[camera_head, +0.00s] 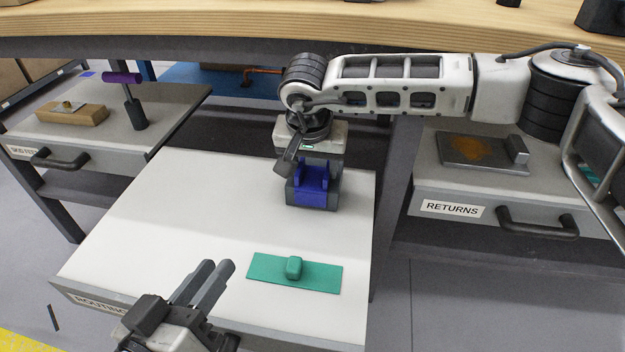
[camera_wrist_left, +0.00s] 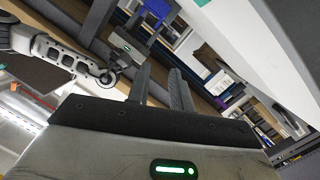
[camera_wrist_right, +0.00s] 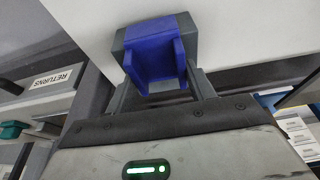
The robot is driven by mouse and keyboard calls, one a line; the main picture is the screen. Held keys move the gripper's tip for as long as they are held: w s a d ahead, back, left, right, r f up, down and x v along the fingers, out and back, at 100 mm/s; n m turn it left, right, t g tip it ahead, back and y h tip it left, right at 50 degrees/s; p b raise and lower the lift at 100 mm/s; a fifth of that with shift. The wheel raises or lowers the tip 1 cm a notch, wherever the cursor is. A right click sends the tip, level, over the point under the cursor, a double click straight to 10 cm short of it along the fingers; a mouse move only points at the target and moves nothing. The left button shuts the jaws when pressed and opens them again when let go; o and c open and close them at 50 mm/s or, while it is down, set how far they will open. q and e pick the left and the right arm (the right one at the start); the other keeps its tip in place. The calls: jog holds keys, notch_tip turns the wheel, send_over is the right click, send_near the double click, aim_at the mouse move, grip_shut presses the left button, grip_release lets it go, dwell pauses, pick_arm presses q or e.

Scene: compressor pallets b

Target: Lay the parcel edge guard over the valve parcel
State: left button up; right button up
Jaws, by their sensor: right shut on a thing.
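A blue U-shaped piece with two upright walls, which I take for the parcel edge guard (camera_head: 311,192), sits across a dark grey block, seemingly the valve parcel (camera_head: 331,197), on the white drawer top. The right wrist view shows the guard (camera_wrist_right: 152,62) and parcel (camera_wrist_right: 122,38) close up. My right gripper (camera_head: 312,172) points down from above, shut on the guard's walls. Whether the guard fully rests on the parcel cannot be told. My left gripper (camera_head: 212,272) is empty at the front of the drawer, its fingers apart; they also show in the left wrist view (camera_wrist_left: 162,85).
A teal plate with a raised knob (camera_head: 293,272) lies near the drawer's front right. The white surface (camera_head: 170,225) is clear at left. A returns drawer (camera_head: 425,190) stands right, another drawer (camera_head: 60,145) left. A wooden bench edge (camera_head: 200,24) crosses the back.

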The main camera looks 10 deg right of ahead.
aim_at(314, 177)
notch_tip(314, 177, up, 7)
jog(key=p, duration=0.4)
jog(key=shift+p, duration=0.3)
